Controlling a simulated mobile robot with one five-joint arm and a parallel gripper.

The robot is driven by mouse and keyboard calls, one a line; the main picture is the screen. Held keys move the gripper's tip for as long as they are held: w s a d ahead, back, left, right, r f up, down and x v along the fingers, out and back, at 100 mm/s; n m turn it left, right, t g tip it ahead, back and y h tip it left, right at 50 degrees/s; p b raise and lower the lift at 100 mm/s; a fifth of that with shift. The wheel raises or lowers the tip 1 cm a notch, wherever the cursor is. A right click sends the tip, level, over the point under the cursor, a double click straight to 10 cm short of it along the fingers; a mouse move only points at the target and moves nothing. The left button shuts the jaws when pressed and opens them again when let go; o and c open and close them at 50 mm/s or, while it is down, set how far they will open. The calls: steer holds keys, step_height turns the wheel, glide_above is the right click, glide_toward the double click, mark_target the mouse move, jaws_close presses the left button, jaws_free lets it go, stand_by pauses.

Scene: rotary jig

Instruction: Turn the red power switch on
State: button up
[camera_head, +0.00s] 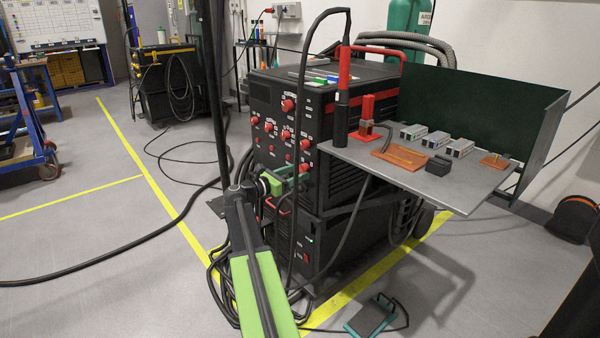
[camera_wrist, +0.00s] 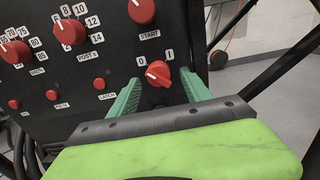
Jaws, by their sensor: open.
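The red power switch (camera_wrist: 158,73) is a round knob on the black front panel in the wrist view, with a "0" at its upper left and an "I" at its upper right. A small pale mark shows on the knob's left side; its exact setting is hard to read. My gripper (camera_wrist: 161,80) is open, one green finger on each side of the switch. Whether the fingers touch the knob cannot be told. In the head view my gripper (camera_head: 290,175) is at the lower part of the machine's panel.
Other red knobs share the panel: the START knob (camera_wrist: 142,10) above, the POST knob (camera_wrist: 68,31) and a small LATCH button (camera_wrist: 99,83) to the left. A grey shelf (camera_head: 470,190) juts out on the machine's right. A black cable (camera_head: 298,90) hangs before the panel.

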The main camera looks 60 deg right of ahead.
steer(key=shift+x, duration=0.95)
